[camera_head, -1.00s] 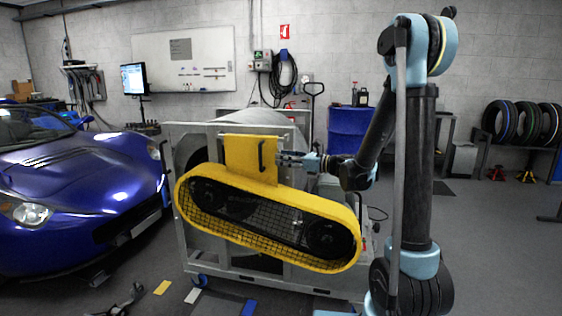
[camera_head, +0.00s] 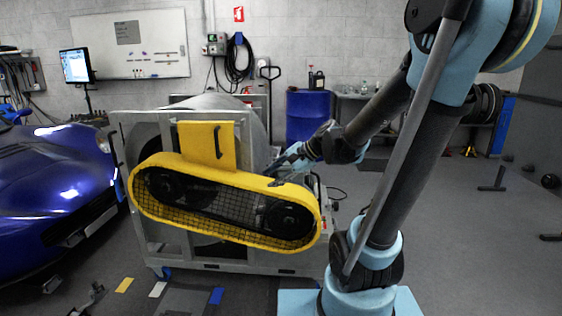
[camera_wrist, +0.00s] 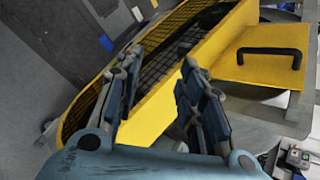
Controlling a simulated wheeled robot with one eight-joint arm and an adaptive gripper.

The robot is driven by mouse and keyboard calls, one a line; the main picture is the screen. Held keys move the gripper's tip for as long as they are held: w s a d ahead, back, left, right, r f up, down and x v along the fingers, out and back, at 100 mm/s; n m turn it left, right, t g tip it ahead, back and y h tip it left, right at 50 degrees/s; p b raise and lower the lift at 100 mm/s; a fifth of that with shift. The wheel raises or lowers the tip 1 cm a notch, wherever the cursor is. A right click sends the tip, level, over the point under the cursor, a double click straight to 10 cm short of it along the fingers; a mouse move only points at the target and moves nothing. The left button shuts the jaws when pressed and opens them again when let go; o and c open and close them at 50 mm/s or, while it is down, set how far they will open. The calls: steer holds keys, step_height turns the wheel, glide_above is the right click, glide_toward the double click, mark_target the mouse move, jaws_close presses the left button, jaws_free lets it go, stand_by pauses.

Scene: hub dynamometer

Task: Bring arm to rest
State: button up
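My arm is bent in the right half of the head view. My gripper (camera_head: 282,166) is at the right upper edge of the yellow belt guard (camera_head: 160,223), right of the yellow panel (camera_head: 193,145) with its black handle (camera_head: 218,142). In the wrist view my gripper (camera_wrist: 157,72) has its two fingers spread with nothing between them. The yellow guard and its black mesh (camera_wrist: 152,55) show behind the fingers. The handle (camera_wrist: 270,52) is off to the right, apart from the fingers. I cannot tell whether a finger touches the guard.
A grey frame (camera_head: 120,155) carries the guard and the large drum. A blue car (camera_head: 60,190) stands at the left. A blue barrel (camera_head: 305,115) and a bench (camera_head: 355,97) are behind my arm. The floor at the right is mostly clear.

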steer(key=s+d+f+n+h, duration=0.4)
steer(key=s+d, duration=0.4)
steer(key=d, duration=0.2)
steer(key=s+d+f+n+g+h, duration=0.1)
steer(key=s+d+f+n+h, duration=0.4)
steer(key=s+d, duration=0.4)
steer(key=shift+s+d+f+n, duration=0.35)
steer(key=shift+d+f, duration=0.3)
steer(key=shift+d, duration=0.45)
steer(key=shift+w+f, duration=0.2)
steer(key=shift+w, duration=0.3)
stand_by(0.3)
